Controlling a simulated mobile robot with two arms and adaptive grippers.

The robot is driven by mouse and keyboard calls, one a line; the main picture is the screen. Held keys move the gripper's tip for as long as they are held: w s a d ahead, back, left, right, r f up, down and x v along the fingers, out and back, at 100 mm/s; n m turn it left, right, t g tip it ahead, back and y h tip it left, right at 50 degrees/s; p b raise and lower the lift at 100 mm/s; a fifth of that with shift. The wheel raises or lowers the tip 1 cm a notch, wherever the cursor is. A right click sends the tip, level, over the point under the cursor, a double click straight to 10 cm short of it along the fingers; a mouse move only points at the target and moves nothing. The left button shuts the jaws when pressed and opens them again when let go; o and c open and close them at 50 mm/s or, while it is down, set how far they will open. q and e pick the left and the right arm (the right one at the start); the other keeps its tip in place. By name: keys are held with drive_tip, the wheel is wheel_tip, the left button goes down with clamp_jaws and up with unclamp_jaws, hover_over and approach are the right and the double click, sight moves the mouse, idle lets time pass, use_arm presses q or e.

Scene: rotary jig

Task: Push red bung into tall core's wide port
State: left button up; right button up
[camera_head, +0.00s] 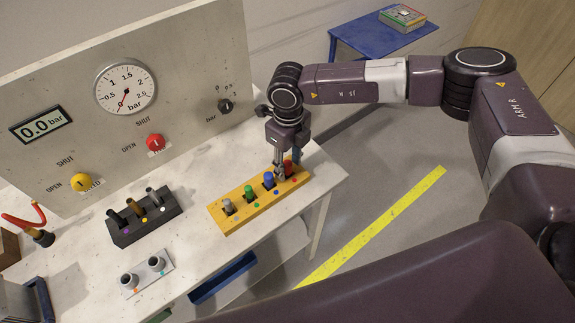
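The red bung (288,168) stands in the right end slot of the yellow rack (233,226). My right gripper (287,172) points down over that end of the rack, its fingers on either side of the red bung. Whether the fingers touch the bung cannot be told. A dark block (142,228) holds several dark and brass-coloured cylindrical parts. Two short grey cylinders with dark openings, the left one (128,281) and the right one (156,264), stand on a small pale plate (147,278). I cannot tell which part is the tall core. My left gripper is not in view.
The rack also holds a blue bung (268,180), a green bung (249,192) and a grey bung (228,205). A grey panel (190,65) with gauge, display and knobs stands behind. The white table (205,265) has free room around the plate.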

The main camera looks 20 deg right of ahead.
drive_tip(key=shift+f, duration=0.2)
clamp_jaws()
drive_tip(key=shift+r, duration=0.15)
